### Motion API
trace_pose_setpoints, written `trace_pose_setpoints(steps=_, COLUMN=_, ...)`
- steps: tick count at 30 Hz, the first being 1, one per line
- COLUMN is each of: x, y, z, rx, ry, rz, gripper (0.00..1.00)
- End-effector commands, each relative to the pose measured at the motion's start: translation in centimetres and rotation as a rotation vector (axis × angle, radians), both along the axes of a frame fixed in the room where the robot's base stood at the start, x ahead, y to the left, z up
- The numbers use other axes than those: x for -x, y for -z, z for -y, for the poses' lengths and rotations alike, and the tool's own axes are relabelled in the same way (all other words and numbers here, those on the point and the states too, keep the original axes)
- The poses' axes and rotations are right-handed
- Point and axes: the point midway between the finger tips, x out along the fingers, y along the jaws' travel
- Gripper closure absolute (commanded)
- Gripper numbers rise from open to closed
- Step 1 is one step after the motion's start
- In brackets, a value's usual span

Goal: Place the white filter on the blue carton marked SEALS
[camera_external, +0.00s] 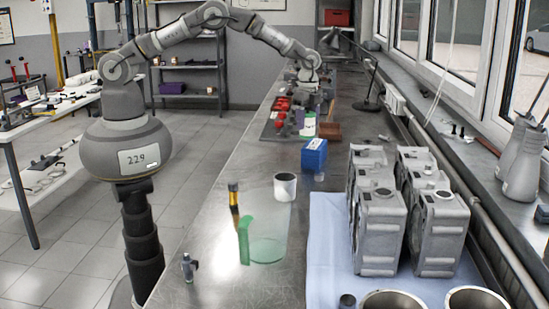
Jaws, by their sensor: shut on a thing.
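The blue carton (314,155) stands on the metal bench, left of the grey engine parts. Its marking is too small to read. A white cylinder with a dark top (285,188) stands upright on the bench in front of the carton, to its left. A smaller white cylinder with a green band (308,125) shows just behind the carton. I cannot tell for certain which is the white filter. My gripper (309,82) is far along the bench, beyond the carton and above it in the picture. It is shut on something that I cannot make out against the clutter.
Red parts (283,104) and a brown block (330,131) lie behind the carton. Several grey engine blocks (380,225) stand on a blue mat (325,225) at right. The near-left bench is mostly clear.

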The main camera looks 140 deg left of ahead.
Motion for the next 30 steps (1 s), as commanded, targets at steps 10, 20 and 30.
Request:
trace_pose_setpoints(steps=10, x=0.1, y=3.4, z=0.1, rx=0.002, ry=0.0, rz=-0.002, gripper=0.76)
trace_pose_setpoints(steps=20, x=0.1, y=3.7, z=0.2, rx=0.002, ry=0.0, rz=-0.002, gripper=0.16)
trace_pose_setpoints(steps=30, x=0.1, y=3.2, z=0.2, rx=0.002, ry=0.0, rz=-0.002, gripper=0.16)
